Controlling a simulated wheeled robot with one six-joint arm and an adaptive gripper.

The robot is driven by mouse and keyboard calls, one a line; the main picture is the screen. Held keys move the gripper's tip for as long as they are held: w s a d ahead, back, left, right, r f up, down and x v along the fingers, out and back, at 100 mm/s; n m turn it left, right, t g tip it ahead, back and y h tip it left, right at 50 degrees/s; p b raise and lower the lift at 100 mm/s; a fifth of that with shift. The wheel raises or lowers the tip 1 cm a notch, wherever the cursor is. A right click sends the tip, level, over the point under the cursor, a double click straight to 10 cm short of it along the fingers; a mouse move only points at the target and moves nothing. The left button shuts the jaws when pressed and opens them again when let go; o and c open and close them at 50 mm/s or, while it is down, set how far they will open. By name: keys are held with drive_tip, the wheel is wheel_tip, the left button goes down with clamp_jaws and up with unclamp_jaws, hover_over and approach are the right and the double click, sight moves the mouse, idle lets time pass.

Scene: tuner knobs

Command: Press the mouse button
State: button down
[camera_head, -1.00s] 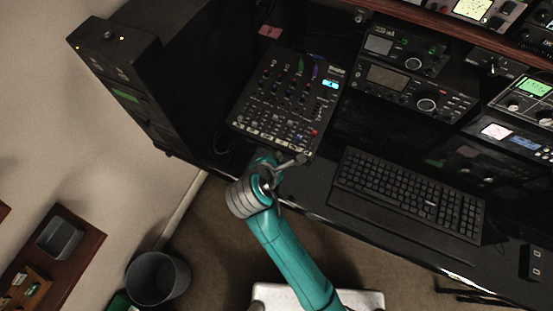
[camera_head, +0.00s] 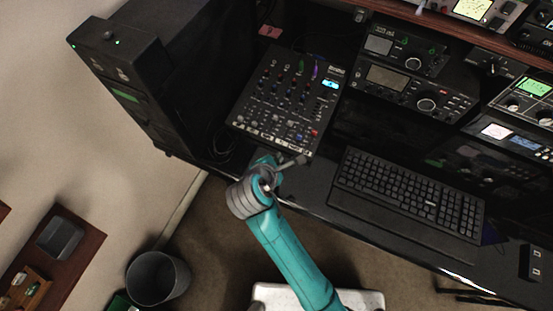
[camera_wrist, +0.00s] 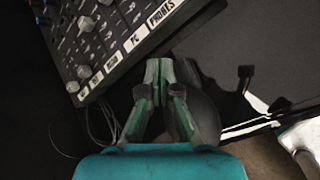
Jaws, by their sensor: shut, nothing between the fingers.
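My gripper (camera_head: 298,160) is at the desk's front edge, just below the mixer in the head view. In the wrist view, its fingers (camera_wrist: 172,72) are shut and empty, pointing away from the camera. A dark grey rounded shape (camera_wrist: 207,112), which looks like the mouse, lies directly beneath and to the right of the fingers. Its near part is hidden behind my gripper. I cannot tell whether the fingers touch it. In the head view I cannot make out the mouse clearly beside my gripper.
The mixer (camera_head: 285,100) stands just beyond my gripper; its corner (camera_wrist: 110,45) is close in the wrist view. A keyboard (camera_head: 408,190) lies to the right. A black computer tower (camera_head: 125,90) stands left. Radios (camera_head: 415,85) stand at the back. Cables (camera_wrist: 95,130) hang at the left.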

drive_tip(key=shift+r, duration=0.75)
drive_tip(key=shift+r, duration=2.5)
